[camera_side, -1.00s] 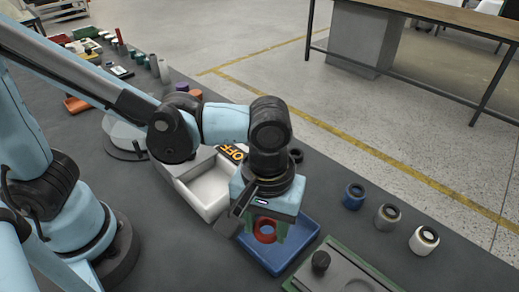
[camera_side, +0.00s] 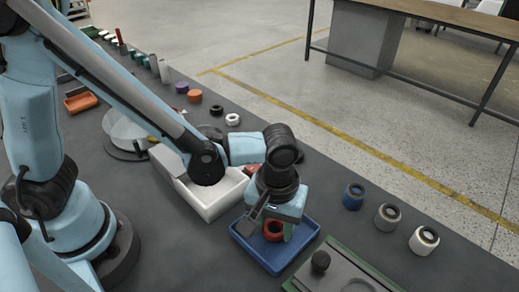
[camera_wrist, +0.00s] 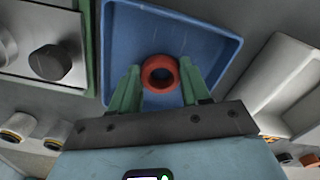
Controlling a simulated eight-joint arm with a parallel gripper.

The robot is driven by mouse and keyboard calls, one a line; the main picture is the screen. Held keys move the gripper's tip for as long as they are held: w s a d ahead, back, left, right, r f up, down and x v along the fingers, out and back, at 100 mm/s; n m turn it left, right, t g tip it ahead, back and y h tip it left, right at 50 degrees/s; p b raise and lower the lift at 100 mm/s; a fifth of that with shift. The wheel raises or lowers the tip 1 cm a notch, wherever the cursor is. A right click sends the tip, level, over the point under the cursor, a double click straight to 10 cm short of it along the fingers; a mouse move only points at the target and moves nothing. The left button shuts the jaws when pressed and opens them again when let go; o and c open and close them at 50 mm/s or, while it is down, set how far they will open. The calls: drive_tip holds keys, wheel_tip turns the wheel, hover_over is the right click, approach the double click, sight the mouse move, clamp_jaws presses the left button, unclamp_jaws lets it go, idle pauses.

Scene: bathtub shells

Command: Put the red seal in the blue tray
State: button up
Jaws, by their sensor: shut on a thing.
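The red seal, a ring (camera_side: 273,236), is between the green fingers of my gripper (camera_side: 276,231). In the wrist view the seal (camera_wrist: 147,72) sits between the fingertips (camera_wrist: 159,70), and my gripper is shut on it. The blue tray (camera_side: 246,246) is directly below, and the seal appears within its outline. In the wrist view the tray (camera_wrist: 220,42) spreads around the seal, with bare floor beyond it. The side view does not show clearly whether the seal touches the tray floor.
A white open box (camera_side: 208,207) stands left of the tray. A green-edged board with a black knob (camera_side: 320,262) is at its front right. Blue (camera_side: 354,197), grey (camera_side: 387,217) and white (camera_side: 424,241) cylinders stand to the right. More rings and parts line the bench behind.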

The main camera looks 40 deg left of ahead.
sight(274, 229)
drive_tip(key=shift+f, duration=0.15)
drive_tip(key=o, duration=1.1)
wheel_tip(274, 229, up, 12)
drive_tip(key=a+m+t, duration=0.1)
drive_tip(key=a+t, duration=0.1)
drive_tip(key=a, duration=0.4)
drive_tip(key=w+a+m+t, duration=0.1)
drive_tip(key=a+m+t, duration=0.1)
drive_tip(key=a, duration=0.5)
drive_tip(key=a+r+m+t, duration=0.1)
drive_tip(key=a+m+t, duration=0.1)
drive_tip(key=a, duration=0.5)
drive_tip(key=shift+w+a+t, duration=0.15)
drive_tip(key=shift+w+t, duration=0.05)
drive_tip(key=shift+t, duration=0.4)
